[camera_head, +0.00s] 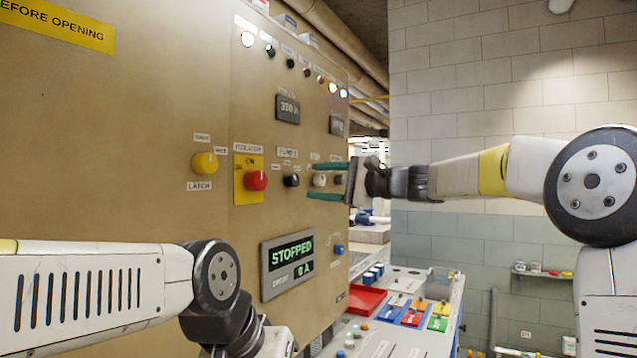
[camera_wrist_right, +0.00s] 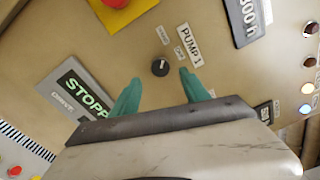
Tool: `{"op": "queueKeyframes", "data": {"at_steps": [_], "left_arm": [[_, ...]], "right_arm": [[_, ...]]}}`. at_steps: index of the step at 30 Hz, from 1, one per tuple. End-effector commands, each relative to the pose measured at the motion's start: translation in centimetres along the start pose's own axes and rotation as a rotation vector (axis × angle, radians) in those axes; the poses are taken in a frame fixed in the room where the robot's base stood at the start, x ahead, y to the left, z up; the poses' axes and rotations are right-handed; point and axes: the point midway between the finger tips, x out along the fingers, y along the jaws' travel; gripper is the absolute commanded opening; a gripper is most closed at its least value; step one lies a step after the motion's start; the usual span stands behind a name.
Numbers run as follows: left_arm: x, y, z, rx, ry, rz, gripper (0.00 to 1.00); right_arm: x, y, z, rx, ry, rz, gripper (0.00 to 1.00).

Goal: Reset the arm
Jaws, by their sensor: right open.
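My right gripper (camera_head: 328,181) is raised at the control panel (camera_head: 120,120), its two green fingers pointing left at the panel. In the right wrist view the right gripper (camera_wrist_right: 157,92) is open and empty. A black knob (camera_wrist_right: 160,67) below the PUMP 1 label sits between and beyond the fingertips, apart from them. In the head view the black knob (camera_head: 291,180) is left of the fingers. My left arm comes in low at the left; its gripper is not visible.
A red button (camera_head: 256,180) on a yellow plate and a yellow latch knob (camera_head: 205,163) are on the panel. A display (camera_head: 288,263) reads STOPPED. A console (camera_head: 390,340) with coloured switches and a red tray (camera_head: 366,301) stands below. A tiled wall (camera_head: 500,100) is behind.

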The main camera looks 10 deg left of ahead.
Motion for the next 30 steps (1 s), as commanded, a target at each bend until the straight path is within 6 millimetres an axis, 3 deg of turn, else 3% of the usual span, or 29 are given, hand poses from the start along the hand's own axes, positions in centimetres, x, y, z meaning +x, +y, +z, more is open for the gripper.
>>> {"op": "queueKeyframes", "data": {"at_steps": [6,21,23,26,30], "left_arm": [[0.0,0.0,0.0,0.0,0.0,0.0,0.36],[0.0,0.0,0.0,0.0,0.0,0.0,0.36],[0.0,0.0,0.0,0.0,0.0,0.0,0.36],[0.0,0.0,0.0,0.0,0.0,0.0,0.36],[0.0,0.0,0.0,0.0,0.0,0.0,0.36]], "right_arm": [[-1.8,0.0,0.0,0.0,0.0,-0.001,0.54],[-1.9,0.6,0.4,-0.018,0.006,0.022,0.54],[-2.3,1.7,1.1,-0.054,0.019,0.066,0.54],[-4.1,5.4,2.9,-0.163,0.061,0.204,0.54],[-9.9,12.7,5.2,-0.376,0.145,0.474,0.54]]}}
